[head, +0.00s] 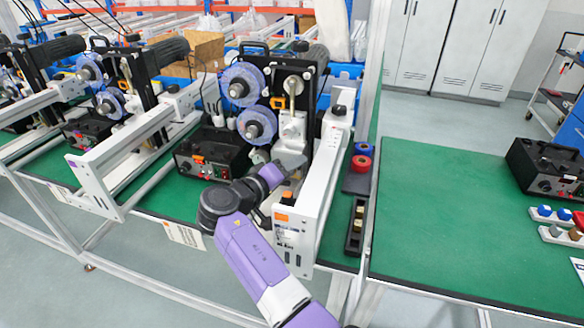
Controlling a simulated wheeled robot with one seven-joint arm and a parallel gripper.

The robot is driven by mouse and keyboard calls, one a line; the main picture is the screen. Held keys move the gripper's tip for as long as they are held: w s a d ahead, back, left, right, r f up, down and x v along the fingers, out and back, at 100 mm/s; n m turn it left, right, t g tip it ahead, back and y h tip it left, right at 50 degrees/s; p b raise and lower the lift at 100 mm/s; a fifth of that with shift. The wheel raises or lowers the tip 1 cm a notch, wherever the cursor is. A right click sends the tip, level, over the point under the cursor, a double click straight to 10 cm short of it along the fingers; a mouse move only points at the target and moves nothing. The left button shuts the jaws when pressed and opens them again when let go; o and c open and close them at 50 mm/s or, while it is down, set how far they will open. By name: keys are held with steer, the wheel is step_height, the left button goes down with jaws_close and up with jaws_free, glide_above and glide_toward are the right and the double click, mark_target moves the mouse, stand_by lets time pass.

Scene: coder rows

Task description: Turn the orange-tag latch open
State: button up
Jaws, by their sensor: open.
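My purple and black arm reaches up from the bottom to the middle coder machine. My gripper (291,172) is small in the head view, at the white lower part of that machine (291,130). Its jaws are open; the fingertips are hard to make out, and I cannot tell whether they touch anything. An orange tag (281,217) shows on the front end of the white frame, just right of my wrist. Another orange patch (277,103) sits on the machine's black panel beside the blue reels. I cannot make out a latch handle clearly at either one.
A black control box (210,160) stands left of my gripper. The white frame rail (322,180) runs close on the right. Red and blue rolls (361,160) lie beyond it. The green table (440,215) at right is largely clear. A similar coder machine (110,90) stands at left.

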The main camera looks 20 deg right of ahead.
steer(key=shift+c, duration=0.4)
jaws_close()
steer(key=n, duration=0.1)
steer(key=n+h+b, duration=0.1)
steer(key=n+b, duration=0.1)
steer(key=shift+a+f+n+h, duration=0.1)
steer(key=shift+f+n+h, duration=0.15)
steer(key=shift+n+h, duration=0.15)
steer(key=n+h, duration=0.1)
steer(key=n, duration=0.1)
steer(key=n+t, duration=0.1)
steer(key=n, duration=0.2)
steer(key=shift+f+h+b, duration=0.2)
steer(key=shift+h+b, duration=0.1)
steer(key=shift+h, duration=0.1)
steer(key=shift+n+t, duration=0.3)
steer(key=shift+n, duration=0.1)
steer(key=shift+o, duration=0.4)
jaws_free()
